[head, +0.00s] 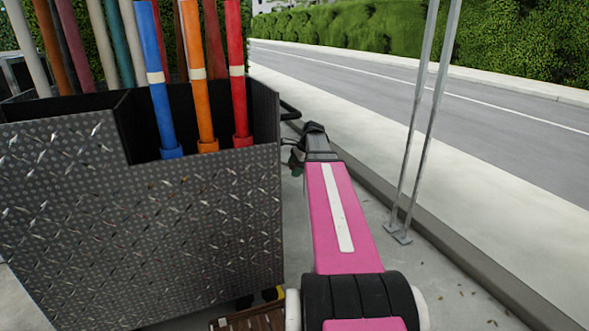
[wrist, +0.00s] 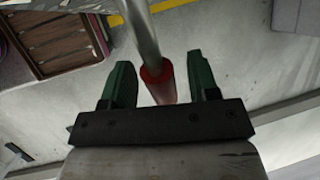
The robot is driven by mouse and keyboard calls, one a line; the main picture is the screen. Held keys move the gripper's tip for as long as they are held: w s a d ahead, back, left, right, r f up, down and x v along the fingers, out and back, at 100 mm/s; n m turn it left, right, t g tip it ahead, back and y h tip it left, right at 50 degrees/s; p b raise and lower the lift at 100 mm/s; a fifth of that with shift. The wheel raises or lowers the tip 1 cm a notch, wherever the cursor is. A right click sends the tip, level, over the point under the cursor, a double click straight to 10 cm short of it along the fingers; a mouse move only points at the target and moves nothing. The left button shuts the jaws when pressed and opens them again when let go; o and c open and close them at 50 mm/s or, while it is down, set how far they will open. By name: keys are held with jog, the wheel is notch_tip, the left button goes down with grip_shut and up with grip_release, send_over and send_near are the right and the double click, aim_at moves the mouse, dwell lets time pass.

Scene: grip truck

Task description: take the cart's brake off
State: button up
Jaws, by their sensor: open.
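The cart (head: 150,220) is a grey diamond-plate box on the left of the head view, with coloured poles standing in it. In the wrist view a metal rod with a red end (wrist: 158,85), apparently the brake lever, comes down from the top edge. My gripper (wrist: 158,78) has green fingers spread apart. The red end appears between them, with a gap on each side; I cannot tell its depth relative to the fingertips. In the head view my gripper (head: 314,128) is small and dark, beside the cart's right end. The lever is not visible there.
A black handle bar (head: 290,112) sticks out from the cart's far end. Two thin metal posts (head: 414,130) stand right of my arm by the kerb. A brown slatted crate (wrist: 80,35) lies at the upper left of the wrist view. Pavement right of the cart is mostly clear.

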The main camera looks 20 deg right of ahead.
grip_shut()
jog(key=shift+d+r+h, duration=0.3)
jog(key=shift+r+h, duration=0.35)
jog(key=shift+h, duration=0.15)
grip_release()
jog(key=v, duration=0.7)
jog(key=shift+r, duration=0.2)
jog(key=shift+s, duration=0.1)
